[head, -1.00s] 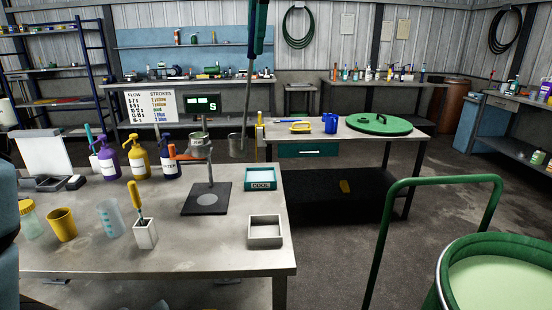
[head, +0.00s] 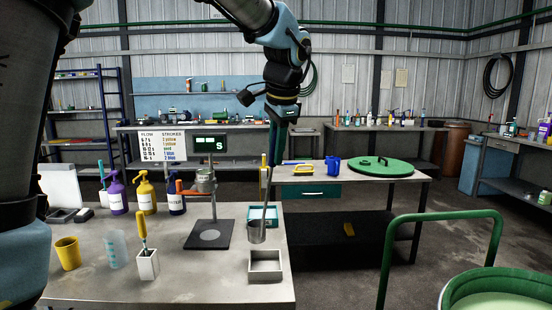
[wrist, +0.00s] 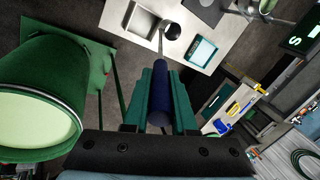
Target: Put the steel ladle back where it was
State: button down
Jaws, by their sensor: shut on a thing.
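The steel ladle (head: 256,234) hangs upright from my gripper (head: 278,150), its cup at the bottom and its thin handle rising to the green fingers. In the wrist view my gripper (wrist: 160,76) is shut on the ladle's dark blue grip, and the ladle's cup (wrist: 170,30) shows beyond the fingertips. In the head view the cup appears just behind the square steel tray (head: 265,277) and in front of the teal COOL box (head: 262,214). The tray is empty. I cannot tell exactly how high the cup is above the bench.
The steel bench (head: 205,285) carries a black stand plate (head: 195,238), a white holder (head: 147,265) with a yellow-handled tool, a yellow cup (head: 67,254) and several pump bottles. A large green drum (head: 500,285) with a green rail (head: 440,216) stands at right.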

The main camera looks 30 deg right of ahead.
jog(key=shift+f, duration=1.05)
jog(key=shift+f, duration=0.35)
jog(key=c, duration=0.7)
grip_release()
jog(key=shift+r, duration=0.4)
jog(key=b+v, duration=0.1)
jog(key=v, duration=1.1)
jog(key=shift+r, duration=0.1)
